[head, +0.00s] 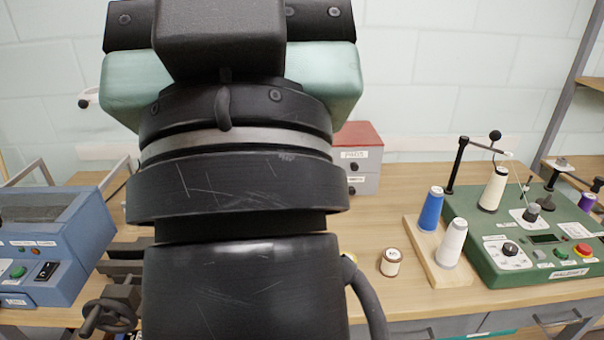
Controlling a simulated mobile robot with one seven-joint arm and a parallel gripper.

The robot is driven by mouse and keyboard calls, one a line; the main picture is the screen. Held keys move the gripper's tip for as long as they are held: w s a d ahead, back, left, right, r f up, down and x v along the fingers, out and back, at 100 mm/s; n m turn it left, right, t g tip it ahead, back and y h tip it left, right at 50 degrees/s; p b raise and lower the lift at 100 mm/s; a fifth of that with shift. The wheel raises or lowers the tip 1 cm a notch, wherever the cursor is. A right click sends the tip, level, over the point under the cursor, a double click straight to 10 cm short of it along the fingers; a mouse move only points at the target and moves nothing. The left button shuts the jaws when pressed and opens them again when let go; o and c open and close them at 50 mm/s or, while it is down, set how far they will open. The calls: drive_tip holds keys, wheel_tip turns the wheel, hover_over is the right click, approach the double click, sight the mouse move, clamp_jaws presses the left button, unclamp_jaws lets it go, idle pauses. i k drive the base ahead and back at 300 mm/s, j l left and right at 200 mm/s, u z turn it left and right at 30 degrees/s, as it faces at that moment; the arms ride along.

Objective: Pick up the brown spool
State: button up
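A small spool with brown rims and a pale label, which looks like the brown spool (390,262), stands upright on the wooden bench (385,300). It is just right of my arm and left of a wooden board. My arm fills the middle of the head view and hides much of the bench behind it. My gripper's fingers do not show, so I cannot see whether they are open or shut.
A wooden board (423,262) holds a blue cone (431,209) and a white cone (452,243). A green winding machine (500,262) with a cream cone (493,188) stands at right. A blue machine (50,262) stands at left. A red-topped drawer box (359,152) is behind.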

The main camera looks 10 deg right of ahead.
sight(393, 255)
drive_tip(key=j+z, duration=0.15)
drive_tip(key=z, duration=0.25)
drive_tip(key=j+z, duration=0.1)
drive_tip(key=z, duration=0.3)
drive_tip(key=j+z, duration=0.1)
drive_tip(key=z, duration=0.3)
drive_tip(key=k+j+z, duration=0.1)
drive_tip(key=z, duration=0.3)
drive_tip(key=k+j, duration=0.1)
